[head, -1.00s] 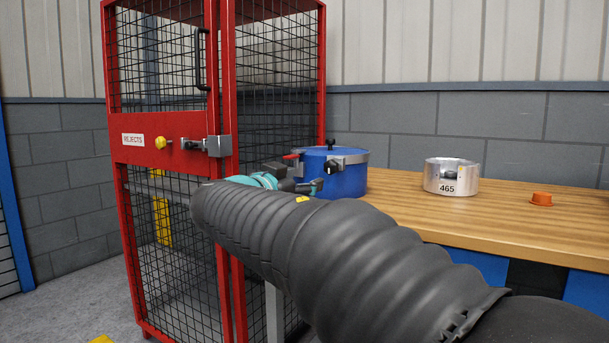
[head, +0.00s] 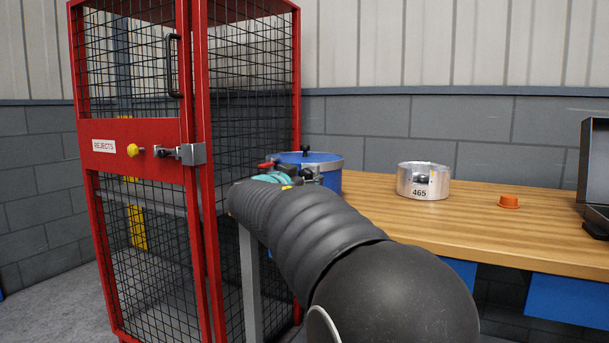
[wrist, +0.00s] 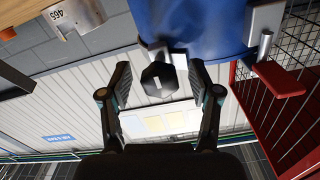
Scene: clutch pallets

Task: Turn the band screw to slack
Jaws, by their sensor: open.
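The blue drum (head: 328,178) stands at the left end of the bench, partly hidden behind my arm. It has a metal band around its top and a red lever at its side. In the wrist view the blue drum (wrist: 205,25) appears at the top, with the band screw's black knob (wrist: 158,84), marked with a white line, in front of it. My gripper (wrist: 160,70) is open, with one finger on each side of the knob and a gap visible on both sides. The red lever (wrist: 278,79) is to the right there.
The red mesh rejects cage (head: 200,230) stands close to the left of the drum. A metal ring marked 465 (head: 408,188) and an orange cap (head: 509,202) sit on the wooden bench (head: 450,225). A dark box (head: 597,165) is at the far right.

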